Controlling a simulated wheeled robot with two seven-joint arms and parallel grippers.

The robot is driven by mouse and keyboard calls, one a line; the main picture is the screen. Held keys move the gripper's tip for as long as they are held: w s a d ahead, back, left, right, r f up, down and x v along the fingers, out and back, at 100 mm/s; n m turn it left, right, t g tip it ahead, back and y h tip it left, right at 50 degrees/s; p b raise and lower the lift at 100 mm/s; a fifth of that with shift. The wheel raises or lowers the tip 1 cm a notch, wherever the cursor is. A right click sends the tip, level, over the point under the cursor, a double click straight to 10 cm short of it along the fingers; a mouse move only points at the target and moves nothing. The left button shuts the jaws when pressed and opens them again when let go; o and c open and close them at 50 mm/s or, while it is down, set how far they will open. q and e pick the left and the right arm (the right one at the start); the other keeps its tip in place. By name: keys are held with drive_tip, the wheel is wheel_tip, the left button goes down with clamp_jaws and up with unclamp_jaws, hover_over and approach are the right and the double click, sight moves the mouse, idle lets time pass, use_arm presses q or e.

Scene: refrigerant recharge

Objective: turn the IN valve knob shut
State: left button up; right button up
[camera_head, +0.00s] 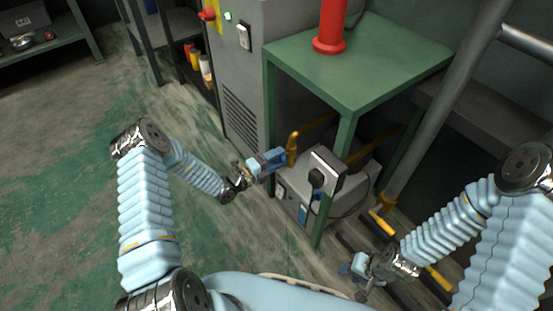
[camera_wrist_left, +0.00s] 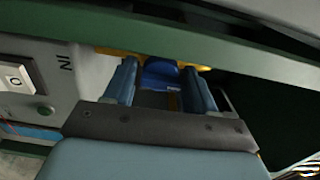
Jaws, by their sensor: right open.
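The blue IN valve knob (camera_wrist_left: 162,72) shows between the fingertips in the left wrist view, in front of yellow pipework. My left gripper (camera_wrist_left: 163,85) has its two blue fingers on either side of the knob, and the knob fills the gap between the tips. The IN lettering (camera_wrist_left: 65,62) is on the grey panel to the left. In the head view my left gripper (camera_head: 279,158) is at the brass pipe beside the grey unit and hides the knob there. My right gripper (camera_head: 358,272) is open and empty at the lower right, low over the floor.
The grey unit (camera_head: 330,165) with a black-fronted box stands under a green table (camera_head: 365,60), whose front leg is close to my left gripper. A red cylinder (camera_head: 331,25) stands on the table. A yellow bar (camera_head: 382,222) lies near my right arm. Floor at left is clear.

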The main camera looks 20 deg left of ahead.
use_arm(q)
drive_tip(key=shift+o, duration=0.8)
drive_tip(key=p+v, duration=0.1)
drive_tip(key=v, duration=1.3)
drive_tip(key=shift+w, duration=0.1)
